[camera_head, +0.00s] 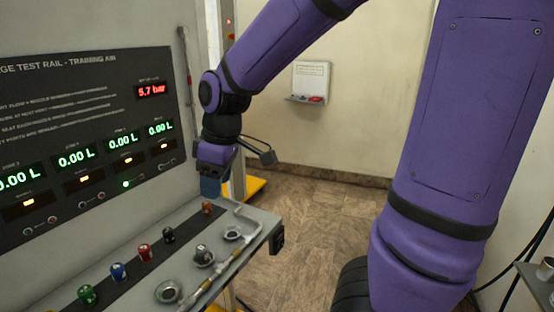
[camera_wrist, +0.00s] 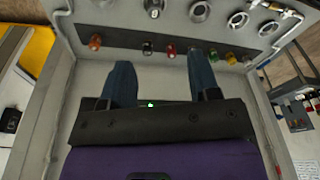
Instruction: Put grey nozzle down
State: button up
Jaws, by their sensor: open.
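The grey nozzle (camera_head: 202,254) stands upright in one of the ring seats on the shelf, by the pale pipe. It also shows at the top edge of the wrist view (camera_wrist: 154,8). My gripper (camera_wrist: 159,62) is open and empty, its two blue fingers spread apart. It is apart from the grey nozzle, which lies beyond the fingertips in the wrist view. In the head view my gripper (camera_head: 211,187) is beside the panel, above the shelf's far end, and its fingertips are hard to make out.
A dark strip on the shelf holds orange (camera_head: 207,208), black (camera_head: 168,235), red (camera_head: 145,252), blue (camera_head: 118,272) and green (camera_head: 87,294) nozzles. Empty ring seats (camera_head: 232,233) (camera_head: 168,291) flank the grey nozzle. The display panel (camera_head: 90,130) rises behind the shelf.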

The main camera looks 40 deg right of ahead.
jog(key=s+d+r+m+t, duration=0.1)
jog(key=s+r+m, duration=0.3)
jog(key=s, duration=0.3)
jog(key=s+d+r+m+t+h, duration=0.1)
jog(key=s+r+m, duration=0.3)
jog(key=s, duration=0.4)
jog(key=shift+d+r+t+h, duration=0.3)
jog(key=shift+d+r+t, duration=0.1)
jog(key=shift+d+t, duration=0.4)
